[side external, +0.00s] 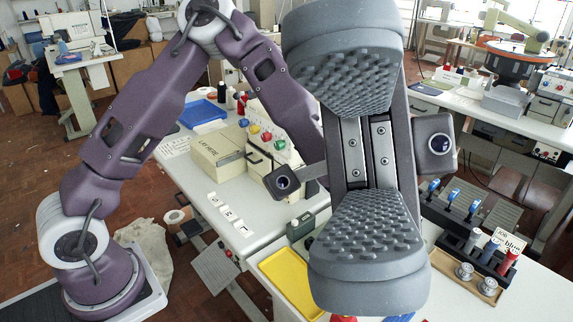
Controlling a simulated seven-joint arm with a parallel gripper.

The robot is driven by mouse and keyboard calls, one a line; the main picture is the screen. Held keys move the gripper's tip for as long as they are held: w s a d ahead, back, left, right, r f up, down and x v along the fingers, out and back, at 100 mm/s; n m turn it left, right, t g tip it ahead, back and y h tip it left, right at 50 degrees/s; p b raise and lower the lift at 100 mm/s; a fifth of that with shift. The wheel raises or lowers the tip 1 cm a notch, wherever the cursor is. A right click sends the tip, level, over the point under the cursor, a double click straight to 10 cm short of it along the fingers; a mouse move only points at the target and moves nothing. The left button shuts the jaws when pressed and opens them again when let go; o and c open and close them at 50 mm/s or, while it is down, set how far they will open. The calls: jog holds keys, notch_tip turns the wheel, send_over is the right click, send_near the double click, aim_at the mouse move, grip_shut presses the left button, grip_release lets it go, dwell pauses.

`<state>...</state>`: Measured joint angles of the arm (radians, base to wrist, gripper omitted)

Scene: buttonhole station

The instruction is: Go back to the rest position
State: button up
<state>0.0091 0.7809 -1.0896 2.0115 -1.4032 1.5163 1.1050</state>
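My gripper (366,154) fills the middle right of the side external view, held high and close to the camera. Its two grey ribbed finger pads stand wide apart, one at the top and one at the bottom. Bare metal rails show between the pads, and nothing is held there. The gripper hides part of the white table (262,211) behind it.
A beige machine (222,153) with coloured knobs stands on the white table. A yellow tray (290,284) lies near the table's front. A wooden tray (449,273) with spools stands at right. A blue tray (203,113) sits farther back. Other machine tables stand behind.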

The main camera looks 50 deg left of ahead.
jog(key=s+f+n+t+y, duration=0.25)
jog(key=s+f+t, duration=0.25)
jog(key=f, duration=0.3)
jog(key=w+a+f+n+t+y, duration=0.1)
jog(key=a+f+n+t+y, duration=0.3)
jog(key=a+f+t, duration=0.6)
jog(key=w+a+f+n+t+y, duration=0.1)
jog(key=w+a+n+t+y, duration=0.1)
jog(key=a, duration=0.8)
jog(key=w+a+f+n+t+y, duration=0.1)
jog(key=w+a+n+t+y, duration=0.2)
jog(key=w+a+n+t, duration=0.2)
jog(key=a+n+t, duration=0.2)
jog(key=a+t, duration=0.2)
jog(key=a, duration=0.2)
jog(key=shift+f, duration=0.3)
jog(key=shift+y, duration=0.25)
